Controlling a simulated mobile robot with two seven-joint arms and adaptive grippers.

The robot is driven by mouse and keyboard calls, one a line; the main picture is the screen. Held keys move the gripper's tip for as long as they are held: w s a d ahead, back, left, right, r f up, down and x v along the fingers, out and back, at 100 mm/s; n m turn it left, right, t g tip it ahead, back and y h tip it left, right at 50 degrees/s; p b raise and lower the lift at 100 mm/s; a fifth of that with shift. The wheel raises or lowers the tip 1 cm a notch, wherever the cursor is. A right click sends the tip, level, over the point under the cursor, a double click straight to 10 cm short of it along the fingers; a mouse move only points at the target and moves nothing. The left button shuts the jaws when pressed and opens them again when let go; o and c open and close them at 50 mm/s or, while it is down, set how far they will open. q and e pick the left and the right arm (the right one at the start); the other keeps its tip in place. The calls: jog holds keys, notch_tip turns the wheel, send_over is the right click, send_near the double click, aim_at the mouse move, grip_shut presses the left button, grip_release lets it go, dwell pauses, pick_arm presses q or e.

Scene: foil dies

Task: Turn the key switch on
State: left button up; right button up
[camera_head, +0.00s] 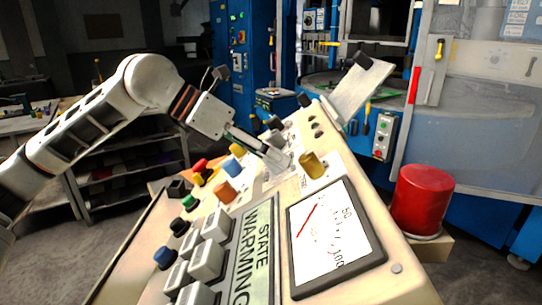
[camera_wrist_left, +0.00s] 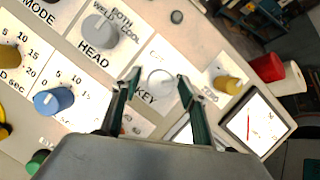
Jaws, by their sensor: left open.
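The key switch (camera_wrist_left: 160,83) is a pale round knob on a white plate marked KEY in the left wrist view. My left gripper (camera_wrist_left: 158,76) is open, with one dark green finger on each side of the knob. I cannot tell whether the fingers touch it. In the head view my left gripper (camera_head: 264,148) reaches down to the sloping control panel (camera_head: 397,268), between the blue and yellow knobs. There the key switch is mostly hidden by the fingers. My right gripper is in neither view.
A grey HEAD knob (camera_wrist_left: 100,32), a blue knob (camera_wrist_left: 53,101) and a yellow knob (camera_wrist_left: 228,84) surround the key plate.

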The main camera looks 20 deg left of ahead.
pick_arm(q)
jog(key=v, duration=1.1)
jog(key=shift+a, duration=0.2)
jog(key=shift+s, duration=0.1)
